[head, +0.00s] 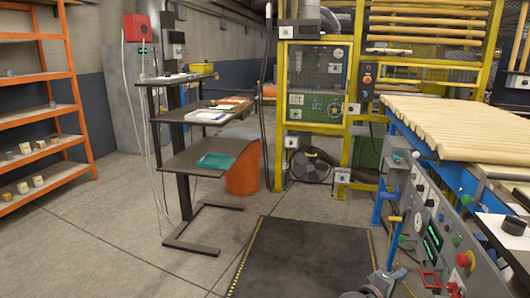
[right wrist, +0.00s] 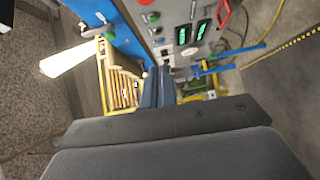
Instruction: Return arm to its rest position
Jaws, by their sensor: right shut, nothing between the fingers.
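My right gripper (right wrist: 158,75) shows in the right wrist view as two dark fingers lying together. It is shut and holds nothing. Beyond its fingertips are the control panel and a blue handle. In the head view a grey rounded part of my right arm (head: 380,284) shows at the bottom edge, right of centre, near the dark floor mat (head: 300,260). The fingertips are hard to make out there. My left gripper and arm are not in the head view.
A grey control panel (head: 442,238) with buttons and green displays stands close on the right, under a blue-framed table of wooden rods (head: 440,125). Orange shelving (head: 75,90) stands far left. Open floor lies between.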

